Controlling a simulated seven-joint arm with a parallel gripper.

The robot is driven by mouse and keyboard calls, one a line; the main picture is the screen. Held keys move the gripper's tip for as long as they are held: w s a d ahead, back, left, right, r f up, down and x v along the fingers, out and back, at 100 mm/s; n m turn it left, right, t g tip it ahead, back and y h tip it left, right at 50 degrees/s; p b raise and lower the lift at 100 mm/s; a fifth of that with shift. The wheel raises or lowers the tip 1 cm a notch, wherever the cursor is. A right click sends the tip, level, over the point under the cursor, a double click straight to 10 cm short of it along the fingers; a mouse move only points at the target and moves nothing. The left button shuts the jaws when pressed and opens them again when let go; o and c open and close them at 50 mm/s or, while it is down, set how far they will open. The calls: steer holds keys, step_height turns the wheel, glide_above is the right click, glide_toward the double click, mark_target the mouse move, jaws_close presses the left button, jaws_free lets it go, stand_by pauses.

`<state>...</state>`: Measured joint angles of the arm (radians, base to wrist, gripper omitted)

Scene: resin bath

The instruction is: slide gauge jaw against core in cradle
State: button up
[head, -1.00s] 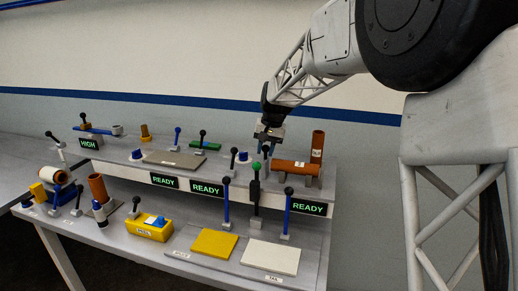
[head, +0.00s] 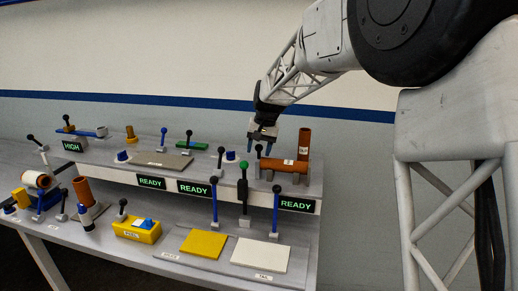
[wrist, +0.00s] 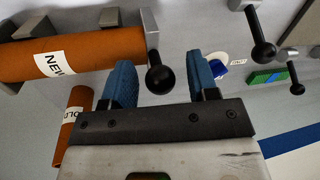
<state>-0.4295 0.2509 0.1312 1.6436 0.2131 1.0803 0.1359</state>
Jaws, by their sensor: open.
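The brown core (head: 285,167) lies level in its grey cradle (head: 301,178) on the raised shelf. In the wrist view this core (wrist: 95,50) bears a "NEW" label. At its end is what looks like the gauge jaw, a grey plate (wrist: 149,22) with a black ball knob (wrist: 160,79); the knob also shows in the head view (head: 258,148). I cannot tell whether the plate touches the core. My gripper (head: 262,138) is open and empty above that end of the core, pointing down. In the wrist view the knob appears between its two blue fingers (wrist: 160,85).
An upright brown core (head: 304,141), labelled "OLD" in the wrist view (wrist: 76,122), stands close behind the cradle. A black-knobbed lever (head: 220,158) and a green block (head: 193,145) are to the left. Upright handles (head: 243,188) rise in front of the shelf.

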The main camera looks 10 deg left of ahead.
steer(key=shift+r, duration=0.15)
step_height(320, 180, up, 7)
steer(key=d, duration=0.1)
steer(key=shift+w+d+r, duration=0.15)
steer(key=shift+d+r, duration=0.05)
steer(key=shift+d, duration=0.05)
stand_by(0.4)
steer(key=s+d+r+m+t, duration=0.1)
steer(key=s+d+r+t, duration=0.15)
steer(key=s+d, duration=1.9)
steer(key=s+d+f, duration=0.3)
steer(key=s+d, duration=0.2)
steer(key=s, duration=0.3)
steer(key=s+d+f+m+h, duration=0.1)
steer(key=s+d+f, duration=0.3)
steer(key=s, duration=0.4)
steer(key=s+d+f+h, duration=0.1)
steer(key=s+d+f, duration=0.2)
steer(key=s+d, duration=0.3)
steer(key=s, duration=0.2)
steer(key=shift+s+d+f, duration=0.25)
steer(key=shift+s+d, duration=0.05)
steer(key=shift+s, duration=0.1)
